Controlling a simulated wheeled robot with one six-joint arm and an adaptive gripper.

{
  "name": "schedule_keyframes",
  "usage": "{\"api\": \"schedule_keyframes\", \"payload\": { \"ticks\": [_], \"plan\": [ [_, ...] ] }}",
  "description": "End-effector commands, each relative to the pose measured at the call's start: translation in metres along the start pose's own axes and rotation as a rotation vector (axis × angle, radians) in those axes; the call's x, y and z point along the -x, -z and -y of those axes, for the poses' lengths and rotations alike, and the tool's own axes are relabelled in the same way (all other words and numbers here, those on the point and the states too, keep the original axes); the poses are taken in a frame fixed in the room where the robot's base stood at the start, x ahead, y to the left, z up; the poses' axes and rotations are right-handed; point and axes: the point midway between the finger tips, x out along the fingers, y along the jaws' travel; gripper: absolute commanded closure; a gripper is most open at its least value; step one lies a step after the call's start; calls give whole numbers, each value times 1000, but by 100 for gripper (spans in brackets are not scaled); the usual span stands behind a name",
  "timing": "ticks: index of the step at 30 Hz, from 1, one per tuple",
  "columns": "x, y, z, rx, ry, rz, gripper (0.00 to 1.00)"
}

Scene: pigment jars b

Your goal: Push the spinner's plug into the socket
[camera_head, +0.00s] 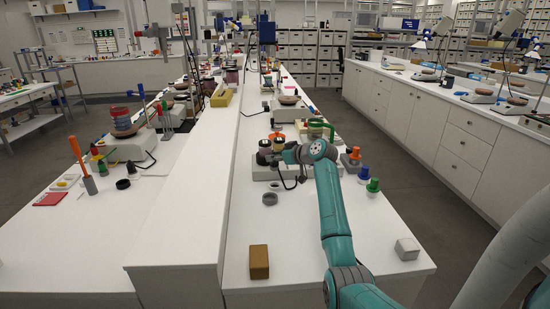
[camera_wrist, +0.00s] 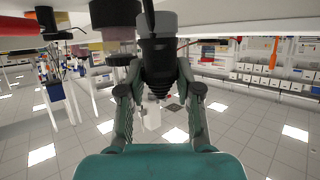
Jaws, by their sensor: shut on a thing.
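My gripper (camera_wrist: 160,88) is shut on a black, ribbed, tapering piece that looks like the plug (camera_wrist: 158,55). A grey collar (camera_wrist: 156,19) meets its wider end; I cannot tell whether that is part of the plug or the socket. The wrist picture is upside down, so the ribbed end points up. In the head view, my gripper (camera_head: 287,154) is low over the middle bench, beside a pale grey base (camera_head: 262,172) with dark jar-like parts on it, perhaps the spinner. A black cable (camera_head: 291,186) loops near it. My gripper hides the plug there.
A dark grey ring-like piece (camera_head: 270,199) lies in front of the base. A brown block (camera_head: 259,262) and a grey block (camera_head: 407,249) lie nearer. Green (camera_head: 373,185), blue and orange topped pieces stand to the right. A raised ledge (camera_head: 205,190) borders the left. The bench front is mostly clear.

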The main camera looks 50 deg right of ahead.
Motion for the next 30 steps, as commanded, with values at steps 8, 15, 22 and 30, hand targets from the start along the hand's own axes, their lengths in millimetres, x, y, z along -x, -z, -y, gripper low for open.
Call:
{"api": "schedule_keyframes", "payload": {
  "ticks": [8, 15, 22, 30],
  "plan": [
    [0, 0, 0, -1, 0, -1, 100],
    [3, -4, 0, -16, -7, -8, 100],
    [-4, -19, 1, -17, -6, -6, 100],
    [-12, -40, 1, -17, -6, -7, 100]
  ]
}}
